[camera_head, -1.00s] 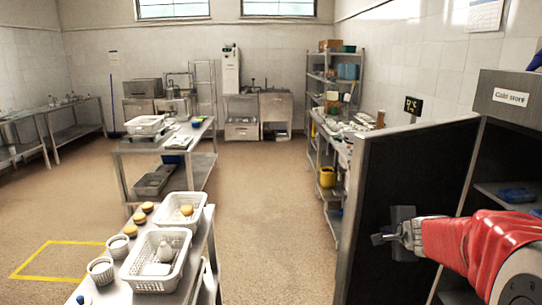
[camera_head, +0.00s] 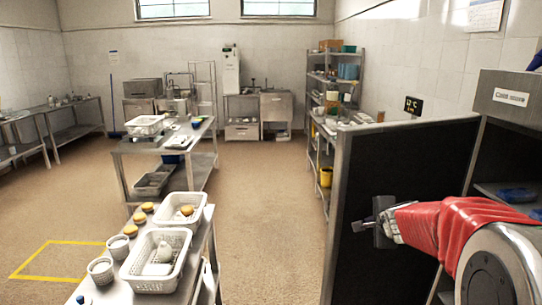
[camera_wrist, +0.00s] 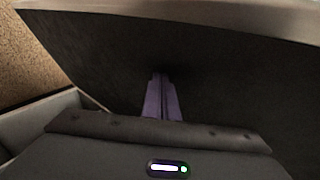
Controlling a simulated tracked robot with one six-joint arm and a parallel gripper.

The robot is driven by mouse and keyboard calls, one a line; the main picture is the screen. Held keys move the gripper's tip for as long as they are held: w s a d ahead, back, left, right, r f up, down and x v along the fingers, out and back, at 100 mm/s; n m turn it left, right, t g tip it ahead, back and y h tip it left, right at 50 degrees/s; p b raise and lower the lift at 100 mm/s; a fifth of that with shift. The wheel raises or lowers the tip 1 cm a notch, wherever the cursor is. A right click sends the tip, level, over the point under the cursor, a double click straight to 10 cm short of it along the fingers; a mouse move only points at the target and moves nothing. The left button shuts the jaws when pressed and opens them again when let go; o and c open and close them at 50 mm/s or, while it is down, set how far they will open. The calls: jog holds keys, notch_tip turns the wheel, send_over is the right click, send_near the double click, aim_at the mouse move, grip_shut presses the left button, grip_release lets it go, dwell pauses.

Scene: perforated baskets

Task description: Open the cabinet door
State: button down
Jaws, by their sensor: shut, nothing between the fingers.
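The cabinet door (camera_head: 400,160) stands swung out from the cold store cabinet (camera_head: 475,165), with its dark inner face toward me. The cabinet's right side shows dark shelves behind my arm. My gripper (camera_head: 362,224) is in front of the door's inner face, near its free edge. In the wrist view my gripper (camera_wrist: 160,82) is shut and empty, with its fingertips pointing at the dark door panel (camera_wrist: 235,85). I cannot tell whether the tips touch the panel. The door's outer face and handle are hidden.
A steel table (camera_head: 205,245) with white perforated baskets (camera_head: 155,262) stands at front left. A shelf rack (camera_head: 325,125) is beyond the door. Blue items (camera_head: 516,194) lie on a cabinet shelf. The floor between the table and the door is clear.

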jog(key=shift+w+a, duration=0.25)
jog(key=shift+w, duration=0.25)
jog(key=shift+w+a, duration=0.25)
jog(key=shift+w, duration=0.25)
jog(key=w, duration=0.2)
jog(key=w+a, duration=0.2)
jog(key=w, duration=0.1)
jog(key=shift+w+a, duration=0.1)
jog(key=shift+w, duration=0.2)
jog(key=shift+w+a, duration=0.25)
jog(key=shift+w, duration=0.7)
jog(key=shift+w+a, duration=0.25)
jog(key=shift+w, duration=0.75)
jog(key=shift+w+a, duration=0.25)
jog(key=shift+w, duration=0.7)
jog(key=shift+w, duration=0.15)
